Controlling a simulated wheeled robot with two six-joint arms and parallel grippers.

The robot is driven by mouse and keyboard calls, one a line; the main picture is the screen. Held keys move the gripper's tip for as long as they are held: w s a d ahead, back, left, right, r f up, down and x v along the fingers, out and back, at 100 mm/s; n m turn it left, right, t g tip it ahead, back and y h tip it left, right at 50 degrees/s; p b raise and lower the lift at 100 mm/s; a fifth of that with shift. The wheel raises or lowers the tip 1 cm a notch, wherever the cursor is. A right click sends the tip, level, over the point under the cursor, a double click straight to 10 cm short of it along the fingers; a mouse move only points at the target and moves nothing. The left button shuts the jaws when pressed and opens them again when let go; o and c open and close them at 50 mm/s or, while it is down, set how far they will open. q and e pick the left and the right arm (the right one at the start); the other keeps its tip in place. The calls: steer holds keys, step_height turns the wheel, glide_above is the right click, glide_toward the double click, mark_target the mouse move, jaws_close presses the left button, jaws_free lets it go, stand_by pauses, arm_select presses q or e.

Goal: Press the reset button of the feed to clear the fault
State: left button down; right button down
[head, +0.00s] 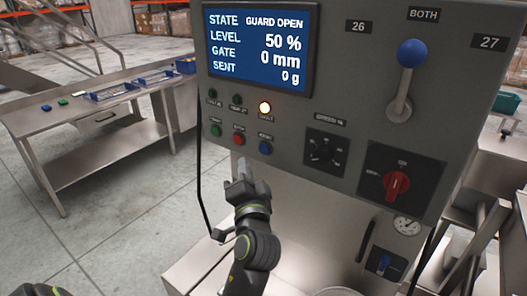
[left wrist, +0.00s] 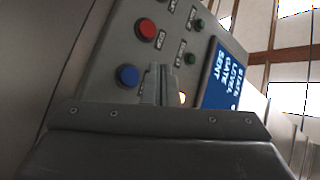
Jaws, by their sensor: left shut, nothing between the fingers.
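The grey control panel (head: 340,90) faces me. Its blue button (head: 265,148), with a small label that looks like RESET, sits right of a red button (head: 239,140) and a green button (head: 216,131). Above it an amber lamp (head: 265,108) is lit. The screen (head: 258,45) reads STATE GUARD OPEN, LEVEL 50 %, GATE 0 mm, SENT 0 g. My left gripper (head: 241,168) is shut and empty, just below and left of the blue button. In the left wrist view its fingertips (left wrist: 158,85) appear beside the blue button (left wrist: 128,75); contact is not evident. My right gripper is out of view.
A blue-knobbed lever (head: 411,55), a black selector (head: 324,148) and a red rotary switch (head: 397,185) stick out on the panel's right. A dark cable (head: 199,180) hangs at its left edge. A steel table (head: 60,117) with blue trays stands at left.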

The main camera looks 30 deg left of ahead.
mark_target(264, 149)
arm_select(q)
steer(key=w+b, duration=0.1)
steer(key=w, duration=0.4)
steer(key=shift+d, duration=0.2)
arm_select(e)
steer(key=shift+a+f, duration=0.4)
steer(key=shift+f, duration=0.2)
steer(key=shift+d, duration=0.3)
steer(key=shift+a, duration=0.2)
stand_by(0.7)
arm_select(q)
steer(key=shift+w, duration=0.4)
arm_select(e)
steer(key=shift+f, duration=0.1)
